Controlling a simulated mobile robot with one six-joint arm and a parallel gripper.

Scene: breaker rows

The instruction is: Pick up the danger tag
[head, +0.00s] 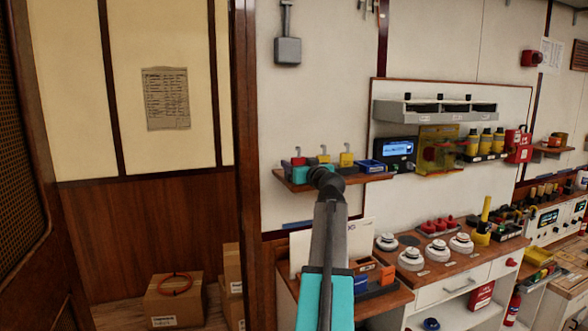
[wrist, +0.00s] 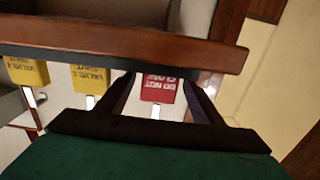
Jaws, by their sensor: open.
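The danger tag (wrist: 158,84) is red with white lettering, upside down in the wrist view, just below a wooden shelf edge. My gripper (wrist: 159,90) is open, with one dark finger on each side of the tag. I cannot tell whether either finger touches it. In the head view a red tag (head: 298,161) stands at the left of the small wall shelf, partly behind my gripper's teal parts. My arm covers part of that shelf, and the fingertips are hard to make out there.
Two yellow tags, one nearer (wrist: 92,80) and one farther (wrist: 27,71), are beside the red one. The wooden shelf (head: 376,178) also carries a blue bin (head: 371,166). A wooden post (head: 245,130) stands left of it. A bench with white round devices is at lower right.

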